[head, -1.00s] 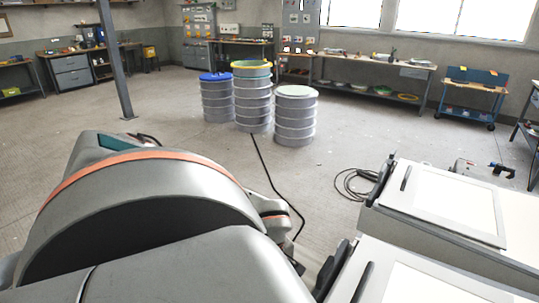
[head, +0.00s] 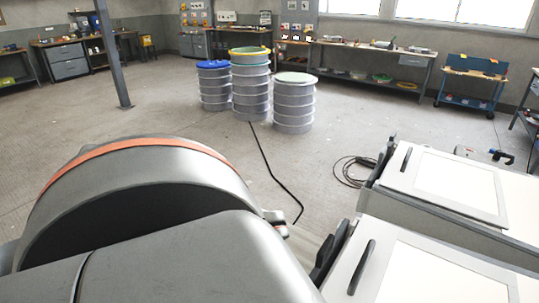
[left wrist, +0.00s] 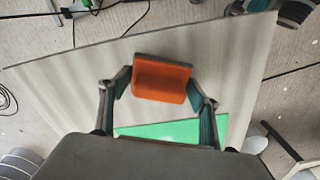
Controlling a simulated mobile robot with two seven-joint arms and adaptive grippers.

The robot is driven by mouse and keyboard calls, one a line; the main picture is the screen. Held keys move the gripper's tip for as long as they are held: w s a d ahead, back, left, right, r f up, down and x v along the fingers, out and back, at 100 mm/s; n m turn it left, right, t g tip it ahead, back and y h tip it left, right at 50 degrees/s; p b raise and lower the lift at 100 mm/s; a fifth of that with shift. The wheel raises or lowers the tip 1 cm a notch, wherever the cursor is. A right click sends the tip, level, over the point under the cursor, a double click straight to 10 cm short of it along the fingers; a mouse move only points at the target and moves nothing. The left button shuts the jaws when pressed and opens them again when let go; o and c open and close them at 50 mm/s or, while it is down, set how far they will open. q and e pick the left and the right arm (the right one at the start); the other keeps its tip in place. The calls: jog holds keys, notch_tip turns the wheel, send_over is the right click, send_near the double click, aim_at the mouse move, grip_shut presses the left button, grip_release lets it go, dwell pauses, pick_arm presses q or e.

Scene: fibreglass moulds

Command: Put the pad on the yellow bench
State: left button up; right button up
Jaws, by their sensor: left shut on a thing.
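The pad (left wrist: 162,80) looks like an orange block with a dark edge, in the left wrist view. My left gripper (left wrist: 160,90) is shut on it, with a finger at each side. Below it is a broad pale tabletop or panel (left wrist: 75,80) with a bright green patch (left wrist: 180,131); I cannot tell how far below. In the head view my left arm fills the lower left and hides the gripper and pad. I see no clearly yellow bench in either view. My right gripper is not in view.
Stacked ribbed drums (head: 250,90) with blue, yellow and pale green tops stand mid-floor. White panelled units (head: 445,185) are at the right. A black cable (head: 272,170) crosses the floor. Workbenches (head: 375,55) line the far wall. A grey post (head: 112,55) stands left. Much floor is clear.

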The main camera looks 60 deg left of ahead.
pick_arm(q)
jog(key=shift+f, duration=0.1)
jog(key=o, duration=1.1)
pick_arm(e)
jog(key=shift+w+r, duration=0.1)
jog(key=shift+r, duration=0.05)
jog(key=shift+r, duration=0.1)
pick_arm(q)
notch_tip(320, 180, up, 9)
jog(key=p, duration=0.3)
jog(key=shift+s+f, duration=0.1)
jog(key=shift+f, duration=0.05)
notch_tip(320, 180, up, 2)
jog(key=shift+r+p, duration=0.1)
jog(key=shift+p, duration=0.3)
jog(key=shift+r, duration=0.7)
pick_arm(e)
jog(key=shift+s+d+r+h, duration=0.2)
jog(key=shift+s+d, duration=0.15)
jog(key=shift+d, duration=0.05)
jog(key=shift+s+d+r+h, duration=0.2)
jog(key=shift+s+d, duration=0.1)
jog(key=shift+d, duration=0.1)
